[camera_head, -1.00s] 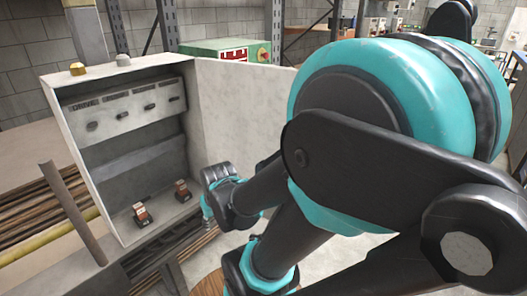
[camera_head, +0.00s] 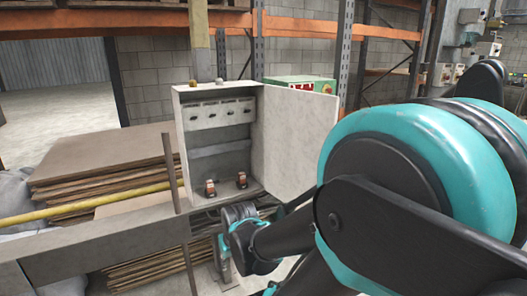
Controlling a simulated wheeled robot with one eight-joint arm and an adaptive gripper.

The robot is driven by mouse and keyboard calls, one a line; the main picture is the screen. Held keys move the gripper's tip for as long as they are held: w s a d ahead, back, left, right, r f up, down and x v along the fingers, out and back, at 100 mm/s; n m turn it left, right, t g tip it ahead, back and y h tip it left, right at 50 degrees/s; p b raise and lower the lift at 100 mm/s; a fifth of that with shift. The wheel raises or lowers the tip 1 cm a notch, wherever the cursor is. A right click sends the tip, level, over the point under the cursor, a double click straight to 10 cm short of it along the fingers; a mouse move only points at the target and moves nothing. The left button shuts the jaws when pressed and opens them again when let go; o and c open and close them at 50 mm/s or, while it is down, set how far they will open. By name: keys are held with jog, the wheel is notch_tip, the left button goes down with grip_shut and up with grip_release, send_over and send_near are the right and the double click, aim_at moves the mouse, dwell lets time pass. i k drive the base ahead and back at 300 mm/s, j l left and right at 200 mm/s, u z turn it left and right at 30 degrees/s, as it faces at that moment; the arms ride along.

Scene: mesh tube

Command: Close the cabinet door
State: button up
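The cabinet (camera_head: 190,158) is a pale grey open-fronted metal box, upright at the centre-left of the head view. Its door (camera_head: 302,142) is hinged on the right side and stands wide open, swung out to the right. Inside the cabinet are a row of switches and two small red-and-black devices low down. My gripper (camera_head: 223,258) is only partly visible below the cabinet, at the end of my teal and black arm. It is apart from the door as far as I can see, below and left of it. Its fingers are too small and hidden to read.
A grey beam (camera_head: 85,240) runs below the cabinet, and a thin post (camera_head: 171,175) stands at its left. Stacked boards (camera_head: 100,165) and a yellow pipe (camera_head: 70,208) lie to the left. A green box (camera_head: 300,82) is behind the door. My arm fills the lower right.

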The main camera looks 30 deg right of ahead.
aim_at(298, 123)
jog(key=l+u, duration=0.75)
jog(key=k+l+u, duration=0.1)
jog(key=l+u, duration=0.25)
jog(key=k+l, duration=0.15)
jog(key=l, duration=0.25)
jog(key=k+l, duration=0.15)
jog(key=l, duration=0.25)
jog(key=k+l, duration=0.1)
jog(key=l, duration=0.25)
jog(key=k+l, duration=0.15)
jog(key=l, duration=0.25)
jog(key=k+l, duration=0.15)
jog(key=l, duration=0.25)
jog(key=k+l, duration=0.15)
jog(key=l, duration=0.25)
